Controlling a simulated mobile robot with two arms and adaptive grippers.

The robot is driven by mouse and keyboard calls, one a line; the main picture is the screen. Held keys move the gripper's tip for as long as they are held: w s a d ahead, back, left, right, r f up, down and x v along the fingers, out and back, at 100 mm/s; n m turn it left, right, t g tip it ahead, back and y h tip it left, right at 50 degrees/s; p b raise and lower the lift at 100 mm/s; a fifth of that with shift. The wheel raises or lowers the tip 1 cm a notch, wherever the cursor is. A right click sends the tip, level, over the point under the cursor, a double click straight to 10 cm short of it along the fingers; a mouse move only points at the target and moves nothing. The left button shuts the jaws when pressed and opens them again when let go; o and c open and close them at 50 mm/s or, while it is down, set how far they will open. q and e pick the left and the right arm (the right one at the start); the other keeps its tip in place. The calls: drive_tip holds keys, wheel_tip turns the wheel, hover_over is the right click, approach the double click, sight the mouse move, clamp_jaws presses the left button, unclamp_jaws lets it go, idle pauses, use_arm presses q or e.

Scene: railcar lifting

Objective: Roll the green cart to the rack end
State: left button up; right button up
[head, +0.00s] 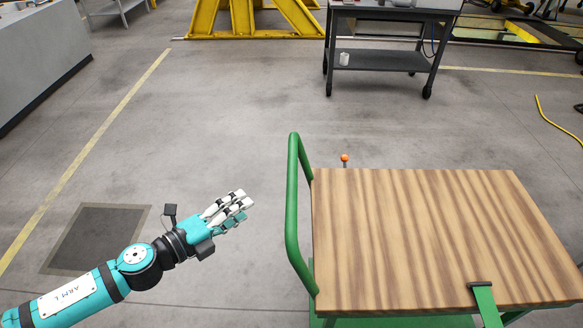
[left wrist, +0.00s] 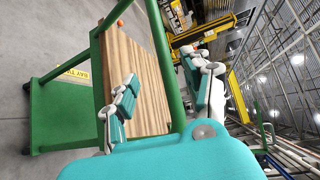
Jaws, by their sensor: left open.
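The green cart (head: 420,225) has a wooden deck and stands at the lower right of the head view. Its green push handle (head: 292,200) is an upright hoop at the deck's left end. My left gripper (head: 242,207) is open and empty, left of the handle with a gap between them. In the left wrist view the handle (left wrist: 164,62) shows between the open fingers (left wrist: 165,85), with the wooden deck (left wrist: 145,80) beyond. No rack can be clearly identified. My right gripper is not in view.
A dark wheeled trolley (head: 385,58) stands beyond the cart, with yellow stands (head: 255,18) farther back. An orange knob (head: 345,158) rises by the deck's far edge. A yellow hose (head: 555,120) lies at right. A grey cabinet (head: 40,60) stands at left. Floor between is clear.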

sight(292, 180)
use_arm(q)
drive_tip(key=p+x, duration=0.2)
drive_tip(key=x, duration=1.4)
drive_tip(key=shift+p, duration=0.4)
drive_tip(key=shift+w+d, duration=0.15)
drive_tip(key=shift+w, duration=0.1)
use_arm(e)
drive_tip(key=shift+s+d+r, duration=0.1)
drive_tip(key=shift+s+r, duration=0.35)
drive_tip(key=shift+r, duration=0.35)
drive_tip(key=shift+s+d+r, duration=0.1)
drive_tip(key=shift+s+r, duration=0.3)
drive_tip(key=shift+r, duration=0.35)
use_arm(q)
clamp_jaws()
